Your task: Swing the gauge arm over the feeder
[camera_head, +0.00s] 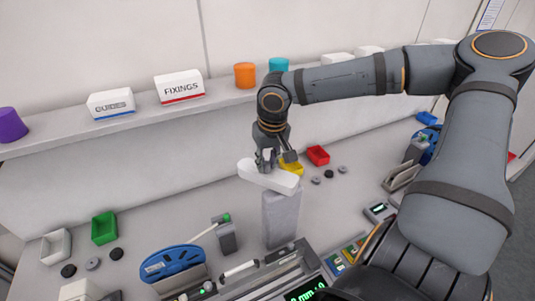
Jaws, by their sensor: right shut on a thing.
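The pale gauge arm (284,181) lies across the top of an upright grey post (281,222) in the middle of the bench. Its free end points to the left and slightly back. My right gripper (268,165) reaches down from above and is shut on the gauge arm near its left part; the fingertips are partly hidden. A blue feeder (172,264) with a pale lever stands at the lower left, in front of and to the left of the post. My left gripper is not in view.
A small grey stand (227,238) with a green top is between the feeder and post. A green digital readout (305,293) is at the bottom. Green (104,228) and red (318,155) bins sit on the bench. A shelf (222,98) with boxes and cups runs behind.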

